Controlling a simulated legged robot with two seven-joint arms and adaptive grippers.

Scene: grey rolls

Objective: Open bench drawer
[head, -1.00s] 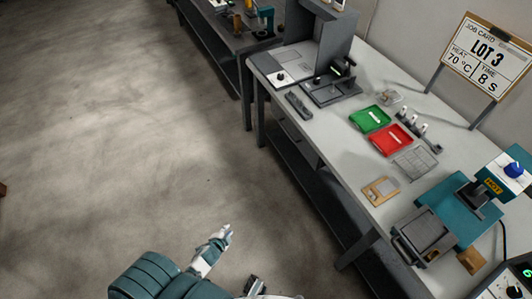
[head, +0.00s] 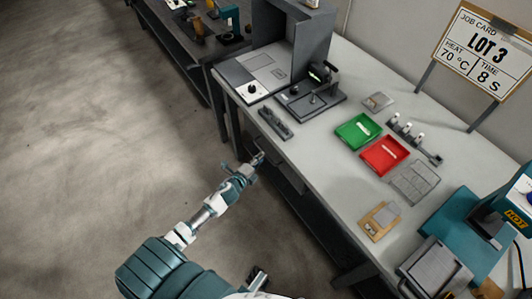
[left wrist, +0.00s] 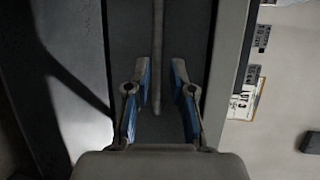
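The bench drawer's dark front (left wrist: 128,45) fills the middle of the left wrist view. A long thin bar, the drawer handle (left wrist: 157,50), runs down across it. My left gripper (left wrist: 162,75) is open, its two blue-padded fingers apart on either side of the handle's line. The handle stands nearer the left finger, and I cannot tell whether it touches. In the head view my left gripper (head: 259,158) is at the bench's front side, just below the top's edge, and hides part of the drawer there. A dark part of mine at the bottom may be my right gripper (head: 257,279); its fingers are unclear.
The bench top (head: 325,150) holds a green tray (head: 357,131), a red tray (head: 384,156), a dark fixture (head: 310,98) and a teal press (head: 470,230). A job card (head: 484,50) stands behind. The floor (head: 90,140) at the left is open.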

